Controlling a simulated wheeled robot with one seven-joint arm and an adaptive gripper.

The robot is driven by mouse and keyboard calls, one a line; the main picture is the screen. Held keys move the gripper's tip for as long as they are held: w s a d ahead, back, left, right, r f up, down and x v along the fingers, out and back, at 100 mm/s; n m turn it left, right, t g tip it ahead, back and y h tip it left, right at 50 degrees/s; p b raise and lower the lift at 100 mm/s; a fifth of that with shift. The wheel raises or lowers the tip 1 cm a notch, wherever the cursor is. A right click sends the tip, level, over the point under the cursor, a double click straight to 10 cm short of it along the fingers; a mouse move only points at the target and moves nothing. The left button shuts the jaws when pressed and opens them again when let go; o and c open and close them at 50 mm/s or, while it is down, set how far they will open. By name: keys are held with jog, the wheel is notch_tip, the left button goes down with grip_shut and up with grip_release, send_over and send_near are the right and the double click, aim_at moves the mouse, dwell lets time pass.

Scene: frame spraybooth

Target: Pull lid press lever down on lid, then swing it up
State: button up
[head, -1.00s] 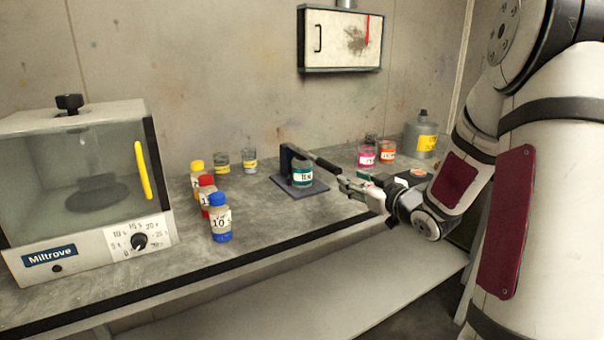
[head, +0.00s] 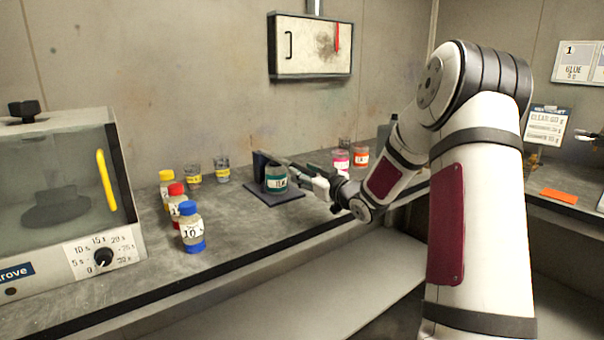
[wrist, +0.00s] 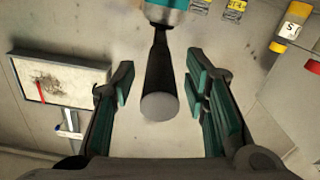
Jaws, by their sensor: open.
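The lid press stands on the bench with a dark base plate (head: 289,198) and a dark upright (head: 260,165). A jar with a teal band (head: 276,182) stands on the plate. Its band also shows at the top of the wrist view (wrist: 165,4). The press's black lever (wrist: 160,75) reaches from the jar side to between my open fingers, its round end facing the wrist camera. My gripper (head: 304,180) is beside the jar's right side; in the wrist view my gripper (wrist: 162,95) has clear gaps on both sides of the lever. Whether the lever touches the lid is unclear.
Bottles with blue (head: 189,208), red (head: 175,188) and yellow (head: 166,176) caps stand left of the press. A glass-fronted machine (head: 65,190) is at far left. Pink (head: 341,160) and orange (head: 361,156) jars stand behind my gripper.

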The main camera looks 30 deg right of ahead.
jog(key=shift+w, duration=0.85)
jog(key=shift+c, duration=0.2)
grip_shut()
jog(key=shift+r, duration=0.1)
